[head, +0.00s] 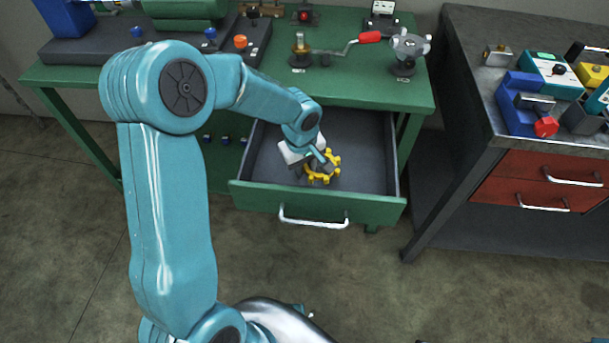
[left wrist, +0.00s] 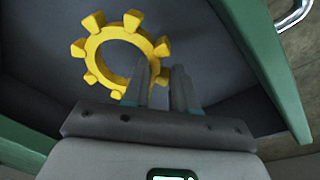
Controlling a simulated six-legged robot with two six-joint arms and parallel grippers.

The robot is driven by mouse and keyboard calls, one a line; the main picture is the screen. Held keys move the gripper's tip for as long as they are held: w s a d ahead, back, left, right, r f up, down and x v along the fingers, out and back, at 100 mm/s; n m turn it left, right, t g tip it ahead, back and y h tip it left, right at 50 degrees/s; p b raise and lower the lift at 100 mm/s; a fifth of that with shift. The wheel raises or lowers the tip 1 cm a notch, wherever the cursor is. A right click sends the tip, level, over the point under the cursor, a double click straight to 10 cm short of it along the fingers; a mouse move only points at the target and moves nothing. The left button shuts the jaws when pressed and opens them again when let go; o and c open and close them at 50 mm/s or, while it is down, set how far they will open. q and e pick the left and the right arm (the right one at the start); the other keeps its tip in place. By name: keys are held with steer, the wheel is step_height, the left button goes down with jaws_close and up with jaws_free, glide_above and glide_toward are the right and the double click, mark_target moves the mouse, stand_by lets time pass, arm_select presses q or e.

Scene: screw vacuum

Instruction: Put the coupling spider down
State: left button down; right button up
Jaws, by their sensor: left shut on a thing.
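The coupling spider is a yellow ring with stubby lobes (head: 323,167). It is inside the open drawer (head: 358,180) of the green bench, and it also shows in the left wrist view (left wrist: 93,56). My left gripper (head: 319,169) reaches down into the drawer and is shut on the spider's rim; its fingers (left wrist: 160,85) overlap the ring's right side in the left wrist view. I cannot tell whether the spider touches the drawer floor. My right gripper is not in view.
The drawer's green front with a white handle (head: 313,217) and its side walls surround the gripper. The bench top (head: 340,95) above holds a red-handled crank (head: 369,37) and a grey handwheel (head: 409,47). A grey-topped cabinet (head: 480,95) with tools stands at right.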

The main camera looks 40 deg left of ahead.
mark_target(305, 182)
arm_select(q)
step_height(305, 182, down, 4)
steer(key=shift+b, duration=0.3)
steer(key=shift+f, duration=0.1)
steer(key=c, duration=0.9)
jaws_free()
